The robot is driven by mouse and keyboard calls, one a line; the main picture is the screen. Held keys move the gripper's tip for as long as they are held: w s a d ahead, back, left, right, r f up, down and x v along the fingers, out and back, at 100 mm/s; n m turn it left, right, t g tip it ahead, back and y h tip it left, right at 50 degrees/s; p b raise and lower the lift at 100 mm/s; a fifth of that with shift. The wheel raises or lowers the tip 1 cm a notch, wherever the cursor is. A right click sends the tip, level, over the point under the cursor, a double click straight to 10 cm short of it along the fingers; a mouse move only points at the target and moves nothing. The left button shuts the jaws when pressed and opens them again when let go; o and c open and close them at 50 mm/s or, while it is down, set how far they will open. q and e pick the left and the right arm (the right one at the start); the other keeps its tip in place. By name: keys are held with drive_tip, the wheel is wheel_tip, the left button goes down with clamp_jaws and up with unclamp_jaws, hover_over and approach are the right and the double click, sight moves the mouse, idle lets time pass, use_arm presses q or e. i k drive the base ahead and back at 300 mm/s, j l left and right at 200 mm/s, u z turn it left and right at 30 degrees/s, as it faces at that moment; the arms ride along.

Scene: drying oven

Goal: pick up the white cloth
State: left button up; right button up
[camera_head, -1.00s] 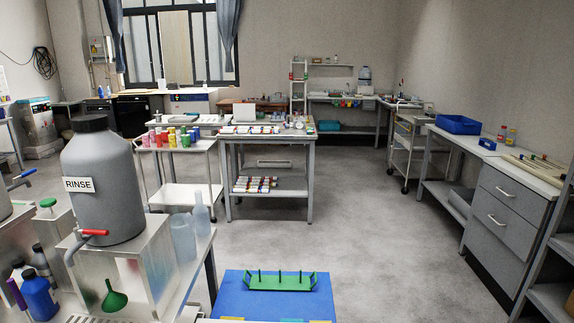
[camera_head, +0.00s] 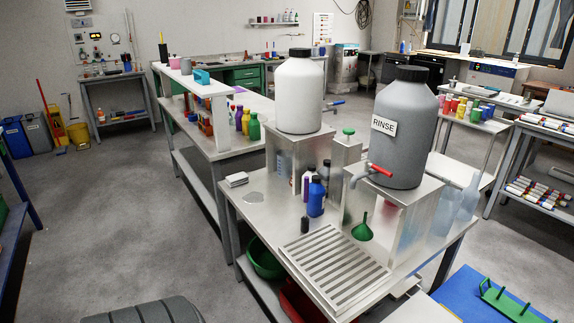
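A small folded white cloth (camera_head: 236,180) lies flat on the near left edge of the steel-topped bench (camera_head: 262,222) in the head view. It looks like a short stack of layers. A greyish wet-looking patch (camera_head: 254,198) is on the bench top just to the right of it. Neither of my grippers is in view, so nothing shows between them and the cloth.
A slatted drain tray (camera_head: 335,268), a blue bottle (camera_head: 317,197), a green funnel (camera_head: 362,230) and a grey RINSE tank (camera_head: 402,130) stand right of the cloth. A white tank (camera_head: 300,92) is behind. Open floor (camera_head: 120,215) lies to the left.

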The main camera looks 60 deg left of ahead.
sight(238, 178)
drive_tip(key=u, duration=2.1)
drive_tip(key=i+j+z, duration=0.15)
drive_tip(key=z, duration=0.8)
drive_tip(key=i+j+z, duration=0.25)
drive_tip(key=j, duration=0.25)
drive_tip(key=i+j+z, duration=0.1)
drive_tip(key=j+z, duration=0.2)
drive_tip(key=j, duration=0.2)
drive_tip(key=i+j+z, duration=0.1)
drive_tip(key=j+z, duration=0.15)
drive_tip(key=j, duration=0.25)
drive_tip(key=j+z, duration=0.3)
drive_tip(key=j, duration=0.3)
